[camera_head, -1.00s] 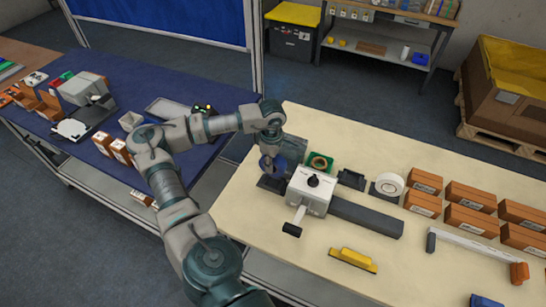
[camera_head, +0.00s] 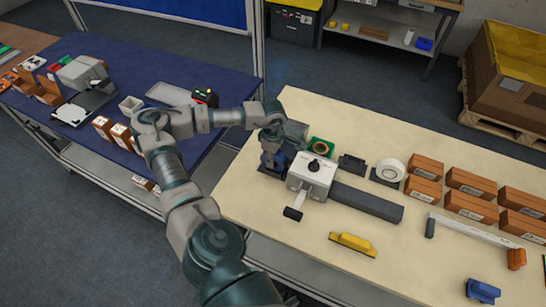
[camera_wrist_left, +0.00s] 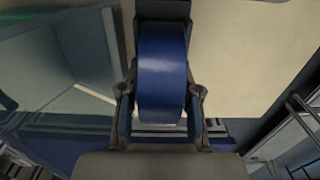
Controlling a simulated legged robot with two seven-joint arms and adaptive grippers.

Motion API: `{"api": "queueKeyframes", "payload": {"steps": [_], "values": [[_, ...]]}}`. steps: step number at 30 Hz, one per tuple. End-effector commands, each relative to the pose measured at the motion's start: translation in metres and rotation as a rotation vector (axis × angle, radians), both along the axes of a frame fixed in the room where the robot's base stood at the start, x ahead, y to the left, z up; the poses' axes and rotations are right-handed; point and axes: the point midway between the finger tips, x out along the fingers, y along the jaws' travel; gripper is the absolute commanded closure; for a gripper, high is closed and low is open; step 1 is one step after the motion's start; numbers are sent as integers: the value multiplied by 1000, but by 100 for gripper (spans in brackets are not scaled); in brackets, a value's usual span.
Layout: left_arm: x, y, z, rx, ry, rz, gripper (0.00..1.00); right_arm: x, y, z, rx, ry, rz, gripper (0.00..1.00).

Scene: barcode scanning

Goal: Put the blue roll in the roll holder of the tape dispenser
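The blue roll (camera_head: 280,160) is at the left end of the cream table. In the left wrist view the blue roll (camera_wrist_left: 162,75) stands edge-on between the fingers. My left gripper (camera_head: 272,155) is shut on it, with one finger (camera_wrist_left: 124,100) and the other (camera_wrist_left: 198,100) along its two sides. A dark holder (camera_head: 268,172), probably the tape dispenser's roll holder, is directly below the roll. A dark part (camera_wrist_left: 162,10) also shows beyond the roll in the wrist view. I cannot tell whether the roll rests in the holder. My right gripper is not in view.
A white box with a black knob (camera_head: 312,172) stands close right of the gripper. Beside it are a green-framed part (camera_head: 321,147), a dark bar (camera_head: 367,203) and a white roll (camera_head: 390,169). Several brown boxes (camera_head: 471,205) stand farther right. The front-left tabletop is clear.

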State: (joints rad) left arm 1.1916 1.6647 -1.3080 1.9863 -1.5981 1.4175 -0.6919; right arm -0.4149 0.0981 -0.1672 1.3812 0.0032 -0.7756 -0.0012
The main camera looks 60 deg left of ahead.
Motion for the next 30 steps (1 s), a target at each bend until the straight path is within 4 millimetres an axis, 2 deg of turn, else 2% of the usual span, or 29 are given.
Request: {"api": "queueKeyframes", "payload": {"steps": [1,3,14,17,27,30], "values": [[0,0,0,0,0,0,55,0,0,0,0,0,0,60],[0,0,0,0,0,0,38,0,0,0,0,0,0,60],[0,0,3,0,0,0,38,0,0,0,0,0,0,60],[1,0,15,0,-1,1,38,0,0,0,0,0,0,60],[2,1,88,-1,-2,0,38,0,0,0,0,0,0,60],[2,1,104,-1,-2,0,38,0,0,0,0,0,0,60]]}}
